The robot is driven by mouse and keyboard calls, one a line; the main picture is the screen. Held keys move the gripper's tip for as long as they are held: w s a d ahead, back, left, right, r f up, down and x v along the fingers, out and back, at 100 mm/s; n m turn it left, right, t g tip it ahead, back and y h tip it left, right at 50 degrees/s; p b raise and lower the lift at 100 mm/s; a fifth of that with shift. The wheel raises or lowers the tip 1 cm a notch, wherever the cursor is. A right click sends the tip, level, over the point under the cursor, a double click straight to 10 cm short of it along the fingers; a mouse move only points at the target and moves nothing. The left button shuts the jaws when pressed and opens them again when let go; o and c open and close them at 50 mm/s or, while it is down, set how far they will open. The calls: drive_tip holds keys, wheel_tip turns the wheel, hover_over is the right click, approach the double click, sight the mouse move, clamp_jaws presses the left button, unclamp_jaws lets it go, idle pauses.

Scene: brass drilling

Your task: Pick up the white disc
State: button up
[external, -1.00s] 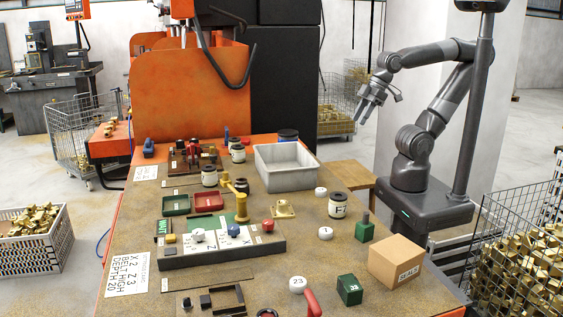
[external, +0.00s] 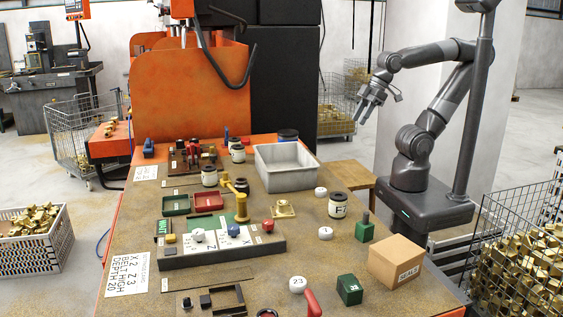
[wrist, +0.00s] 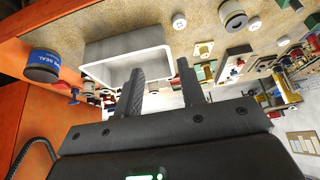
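Several round white pieces lie on the worktable (external: 270,200). A small white disc (external: 321,191) lies right of the grey bin. Another white disc (external: 326,233) with a dark mark lies nearer the front, and a rounder white piece marked 23 (external: 297,284) is at the front. In the wrist view, one white disc (wrist: 179,20) shows at the top and another (wrist: 284,41) at the right. My gripper (external: 363,112) is raised in the air at the right, beyond the table's edge. In the wrist view its fingers (wrist: 162,90) are apart with nothing between them.
A grey bin (external: 287,181) stands at the back of the table. A labelled jar (external: 338,206), green blocks (external: 349,290) and a cardboard box (external: 397,261) sit along the right side. A fixture board (external: 220,250) with knobs takes up the middle.

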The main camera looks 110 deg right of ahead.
drive_tip(key=shift+o, duration=1.2)
drive_tip(key=shift+w, duration=0.1)
drive_tip(key=m+g, duration=0.3)
drive_tip(key=g, duration=0.3)
hover_over(322, 189)
wheel_tip(322, 189, down, 12)
wheel_tip(322, 189, down, 10)
drive_tip(key=shift+w+a+f, duration=0.1)
drive_tip(key=shift+a+f, duration=0.05)
drive_tip(key=shift+f, duration=0.1)
